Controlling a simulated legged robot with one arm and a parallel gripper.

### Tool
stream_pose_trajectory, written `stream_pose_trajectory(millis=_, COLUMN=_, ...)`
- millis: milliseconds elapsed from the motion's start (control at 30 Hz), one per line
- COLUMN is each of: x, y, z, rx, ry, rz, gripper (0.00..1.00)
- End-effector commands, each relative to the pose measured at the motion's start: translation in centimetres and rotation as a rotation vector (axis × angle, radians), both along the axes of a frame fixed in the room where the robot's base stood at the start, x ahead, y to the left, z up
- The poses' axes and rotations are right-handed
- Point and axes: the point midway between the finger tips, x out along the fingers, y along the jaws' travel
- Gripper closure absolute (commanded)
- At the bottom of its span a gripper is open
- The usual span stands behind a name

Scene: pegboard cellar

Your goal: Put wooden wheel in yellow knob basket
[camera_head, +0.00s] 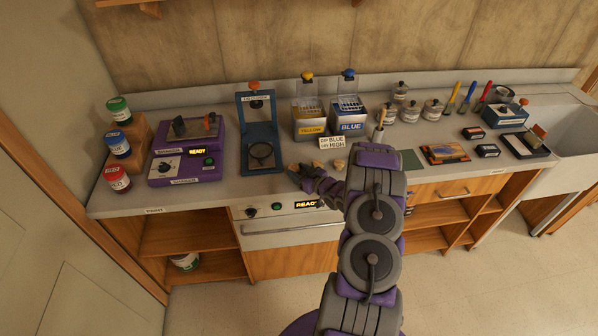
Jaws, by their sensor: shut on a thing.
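My gripper (298,172) is low at the counter's front edge, left of centre, shut on a small tan piece. I take this piece for the wooden wheel (293,167); it is mostly hidden by the fingers and too small to make out well. The basket with the yellow knob (307,76) stands behind and above my gripper in the picture. Its wire basket (308,104) is over a grey box labelled YELLOW (312,129). My gripper is apart from it.
A matching blue-knob basket (348,103) stands just right of the yellow one. A sign (337,142) and small wooden pieces (340,165) are near my gripper. A blue-framed press (260,135) stands left, beside a purple machine (186,160). Several jars and tools fill the right.

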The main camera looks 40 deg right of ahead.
Motion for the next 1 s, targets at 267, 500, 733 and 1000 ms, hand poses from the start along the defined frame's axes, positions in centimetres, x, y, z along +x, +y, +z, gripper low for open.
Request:
stream_pose_trajectory(millis=267, x=0.0, y=0.0, z=-0.2, rx=0.000, ry=0.000, rz=0.000, gripper=0.31)
stream_pose_trajectory(millis=500, x=0.0, y=0.0, z=-0.2, rx=0.000, ry=0.000, rz=0.000, gripper=0.25)
stream_pose_trajectory(millis=733, x=-1.1, y=-0.1, z=0.1, rx=0.002, ry=0.001, rz=-0.003, gripper=0.25)
stream_pose_trajectory(millis=1000, x=-6.5, y=-0.2, z=1.4, rx=0.003, ry=0.003, rz=-0.005, gripper=0.25)
